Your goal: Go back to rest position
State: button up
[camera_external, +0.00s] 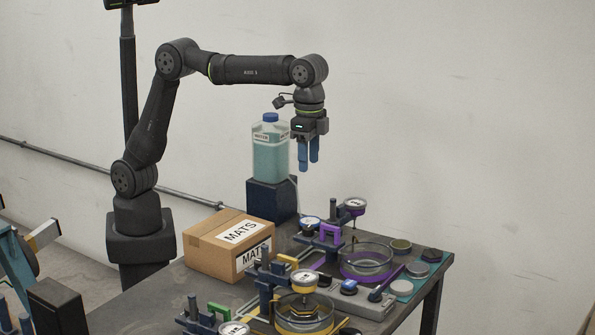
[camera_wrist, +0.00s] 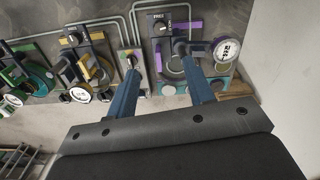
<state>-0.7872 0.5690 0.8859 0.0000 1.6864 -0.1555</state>
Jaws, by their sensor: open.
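My gripper (camera_external: 308,166) hangs from my arm in the external view, pointing down with two blue fingers. It is open and empty, high above the back part of the table (camera_external: 168,303), in front of the wall. In the wrist view my gripper (camera_wrist: 160,88) shows its two blue fingers spread apart with nothing between them. Beyond the fingertips lies the purple lever frame (camera_wrist: 172,50) with its round dial. In the external view the purple frame (camera_external: 340,262) stands below and slightly right of my gripper, well apart from it.
A bottle of blue liquid (camera_external: 270,155) stands on a dark block (camera_external: 271,199) just left of my gripper. A cardboard box (camera_external: 212,245) marked MATS sits on the table. A yellow frame (camera_external: 304,315) and a green one (camera_external: 217,308) stand nearer. Air right of my gripper is clear.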

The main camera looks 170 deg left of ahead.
aim_at(308, 227)
notch_tip(308, 227, down, 17)
jog(key=shift+f, duration=0.2)
dwell(0.4)
dwell(0.3)
jog(key=n, duration=0.3)
notch_tip(308, 227, up, 16)
jog(key=m, duration=0.7)
dwell(2.6)
jog(key=shift+o, duration=0.4)
dwell(1.5)
